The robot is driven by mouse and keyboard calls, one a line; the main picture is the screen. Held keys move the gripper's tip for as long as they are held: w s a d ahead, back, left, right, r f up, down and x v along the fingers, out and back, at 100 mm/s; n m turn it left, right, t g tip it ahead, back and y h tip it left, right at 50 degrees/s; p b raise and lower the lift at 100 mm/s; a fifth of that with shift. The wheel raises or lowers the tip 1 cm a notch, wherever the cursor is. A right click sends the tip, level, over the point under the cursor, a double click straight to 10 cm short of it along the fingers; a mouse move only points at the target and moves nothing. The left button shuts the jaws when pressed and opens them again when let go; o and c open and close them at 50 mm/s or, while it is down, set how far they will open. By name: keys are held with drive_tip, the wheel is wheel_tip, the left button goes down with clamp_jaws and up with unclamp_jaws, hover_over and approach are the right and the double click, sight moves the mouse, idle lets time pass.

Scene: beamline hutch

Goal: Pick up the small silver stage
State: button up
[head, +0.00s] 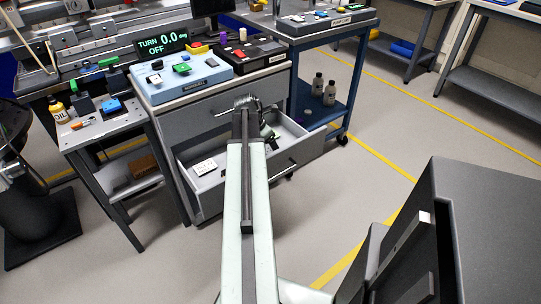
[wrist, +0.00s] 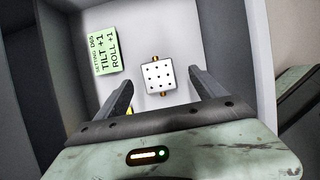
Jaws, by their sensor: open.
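The small silver stage (wrist: 158,75) is a pale square plate with a grid of dark holes and brass-coloured knobs at its top and bottom edges. In the wrist view it lies on the drawer floor, beyond and between my fingertips, apart from both. My gripper (wrist: 161,80) is open and empty. In the head view my gripper (head: 246,101) is over the open drawer (head: 228,193) of the grey cabinet, and my arm hides part of the drawer's inside. I cannot pick out the stage surely in the head view.
A green note (wrist: 106,46) reading "TILT +1 ROLL +1" lies left of the stage. Drawer walls stand close on both sides. A white item (head: 204,167) lies in the drawer's left part. A blue cart (head: 331,126) with bottles stands to the right.

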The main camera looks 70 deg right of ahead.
sight(271, 150)
drive_tip(key=b+x, duration=0.5)
drive_tip(key=shift+w+a+f, duration=0.1)
drive_tip(key=shift+w+f, duration=0.1)
drive_tip(key=shift+f, duration=0.05)
drive_tip(key=shift+r, duration=0.2)
clamp_jaws()
